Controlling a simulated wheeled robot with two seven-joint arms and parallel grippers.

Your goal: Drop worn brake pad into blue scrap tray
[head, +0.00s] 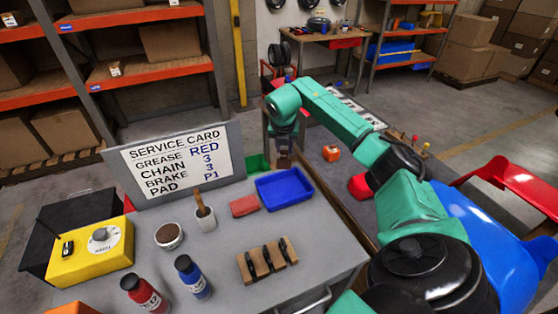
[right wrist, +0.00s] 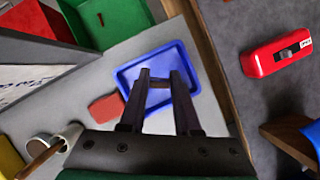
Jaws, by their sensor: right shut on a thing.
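My right gripper (head: 284,158) is above the far edge of the blue tray (head: 284,187). In the right wrist view, its two fingers (right wrist: 160,82) are shut on a small dark brown piece (right wrist: 159,84), likely the worn brake pad, held between the tips. The blue tray (right wrist: 205,95) lies below them, and its visible floor looks empty. The held piece is hard to make out in the head view. My left gripper is not in view.
A wooden rack (head: 262,265) with dark pads stands in front of the tray. A red block (head: 244,205) lies left of it. A green bin (head: 258,163), a service card (head: 180,163) and a cup (head: 206,222) are close by. Bottles (head: 193,277) stand nearer.

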